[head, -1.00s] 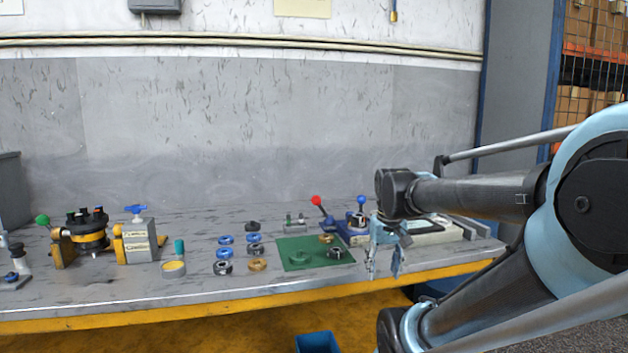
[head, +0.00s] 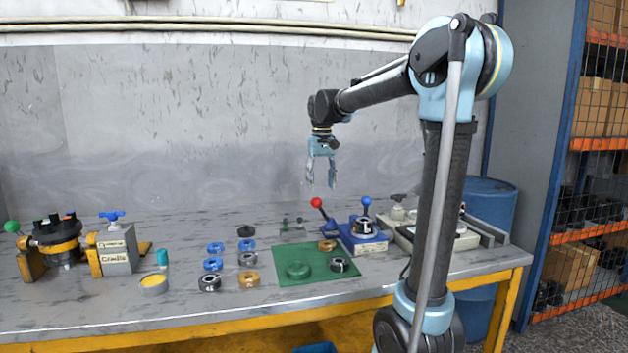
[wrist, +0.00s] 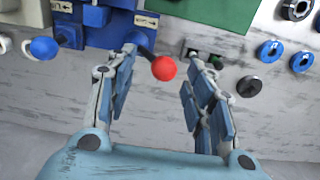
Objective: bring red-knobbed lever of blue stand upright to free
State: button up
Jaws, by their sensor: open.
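The blue stand (head: 357,243) is on the bench right of the green mat. Its red-knobbed lever (head: 318,206) leans to the left in the head view, with the red ball at its upper end. A second lever with a blue knob (head: 366,202) stands about upright on the same stand. My gripper (head: 321,186) is open and empty, pointing down above the red knob. In the wrist view the red knob (wrist: 163,68) shows between and beyond the open fingers (wrist: 158,110), apart from them. The blue stand (wrist: 100,28) is at the upper left there.
The green mat (head: 290,255) holds several rings. More blue, black and brass rings lie left of it. A small grey fixture (head: 292,230) stands close left of the red knob. A grey device (head: 440,232) is at the right. The air above the bench is clear.

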aim_at(317, 202)
jog(key=shift+w+a, duration=0.35)
jog(key=shift+w, duration=0.2)
jog(key=shift+w+a, duration=0.35)
jog(key=shift+w, duration=0.2)
jog(key=shift+s+a+f, duration=0.1)
jog(key=shift+a+f, duration=0.05)
jog(key=shift+f, duration=4.2)
jog(key=c, duration=0.6)
jog(key=shift+r, duration=0.1)
